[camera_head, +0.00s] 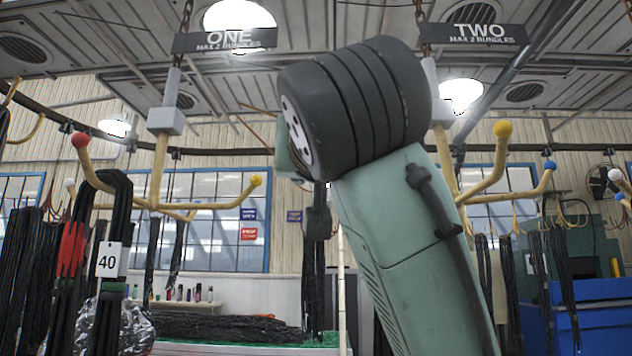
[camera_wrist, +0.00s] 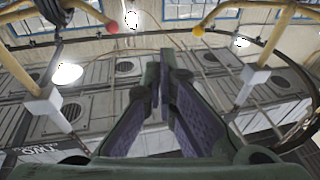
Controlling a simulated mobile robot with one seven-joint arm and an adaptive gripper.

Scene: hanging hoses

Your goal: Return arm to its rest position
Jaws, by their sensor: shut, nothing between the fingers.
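My arm (camera_head: 420,265) rises through the middle of the head view, a pale green link with a thick black ribbed joint at its top. My gripper is not clearly seen there, hidden behind the arm. In the wrist view my gripper (camera_wrist: 164,68) shows with its purple-padded fingers meeting at the tips in a narrow V. Nothing is held between them. Beyond the fingers are ceiling panels and yellow hooks, seen upside down; the fingertips appear clear of them.
Sign ONE (camera_head: 224,40) and sign TWO (camera_head: 473,34) hang on chains above yellow-armed racks. A black hose bundle tagged 40 (camera_head: 110,259) hangs at left on a red-tipped hook (camera_head: 81,141). A blue bin (camera_head: 603,318) stands at right. Yellow-tipped hooks (camera_head: 502,129) flank my arm.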

